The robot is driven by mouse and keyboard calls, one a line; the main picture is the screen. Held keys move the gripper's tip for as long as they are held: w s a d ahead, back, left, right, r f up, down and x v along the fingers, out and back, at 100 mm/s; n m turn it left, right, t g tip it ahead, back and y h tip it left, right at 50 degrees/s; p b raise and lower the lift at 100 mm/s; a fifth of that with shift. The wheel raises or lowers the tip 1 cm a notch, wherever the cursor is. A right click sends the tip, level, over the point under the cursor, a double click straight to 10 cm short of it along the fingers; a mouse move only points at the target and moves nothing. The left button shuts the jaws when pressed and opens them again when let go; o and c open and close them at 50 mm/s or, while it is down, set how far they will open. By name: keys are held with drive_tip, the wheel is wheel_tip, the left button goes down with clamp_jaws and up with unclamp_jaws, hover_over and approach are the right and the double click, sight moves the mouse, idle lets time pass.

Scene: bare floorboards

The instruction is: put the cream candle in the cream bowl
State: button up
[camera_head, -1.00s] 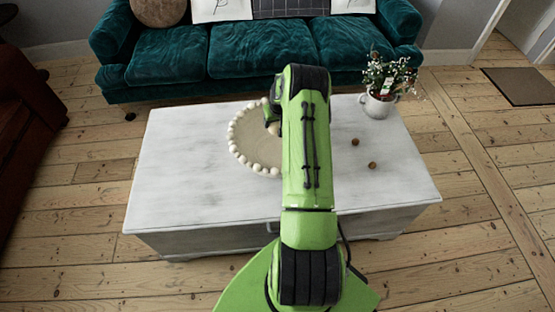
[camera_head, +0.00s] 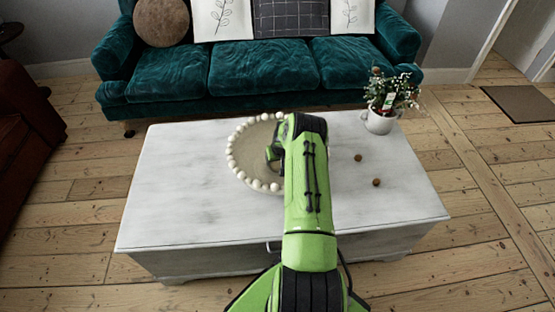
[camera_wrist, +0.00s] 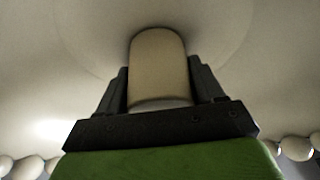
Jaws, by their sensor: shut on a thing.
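The cream candle (camera_wrist: 158,68) shows in the wrist view as a rounded cylinder between the two dark fingers. My gripper (camera_wrist: 160,85) is shut on it. The cream bowl (camera_wrist: 45,70) fills the wrist view behind and around the candle, with its beaded rim at the lower corners. In the head view the bowl (camera_head: 243,160) sits on the white table, and my gripper (camera_head: 273,153) is over its inside. My arm hides the bowl's right part, and the candle cannot be made out there. Whether the candle touches the bowl's bottom I cannot tell.
The white table (camera_head: 175,190) is clear at its left. Two small brown balls (camera_head: 358,158) (camera_head: 376,182) lie right of my arm. A potted plant (camera_head: 380,120) stands at the back right corner. A teal sofa (camera_head: 260,70) is behind the table.

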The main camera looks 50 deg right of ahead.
drive_tip(key=o, duration=1.3)
drive_tip(key=shift+f, duration=0.1)
drive_tip(key=p+v, duration=0.4)
drive_tip(key=v, duration=0.8)
drive_tip(key=a+r+n, duration=0.2)
drive_tip(key=a+r, duration=0.7)
drive_tip(key=r, duration=0.3)
drive_tip(key=a+r+n, duration=0.1)
drive_tip(key=a+r, duration=0.8)
drive_tip(key=r, duration=0.4)
drive_tip(key=s+a+r+n+t, duration=0.1)
drive_tip(key=s+a+r+n, duration=0.1)
drive_tip(key=s+a+r, duration=0.8)
drive_tip(key=s+a, duration=0.2)
drive_tip(key=s, duration=0.2)
drive_tip(key=s+a+f+y, duration=0.1)
drive_tip(key=s+a, duration=0.2)
drive_tip(key=s, duration=0.1)
drive_tip(key=s+a+n+y, duration=0.1)
drive_tip(key=s+a, duration=0.1)
drive_tip(key=s, duration=0.2)
drive_tip(key=shift+s+a+f+t, duration=0.2)
drive_tip(key=shift+s+a+t, duration=0.05)
drive_tip(key=shift+s+t, duration=0.1)
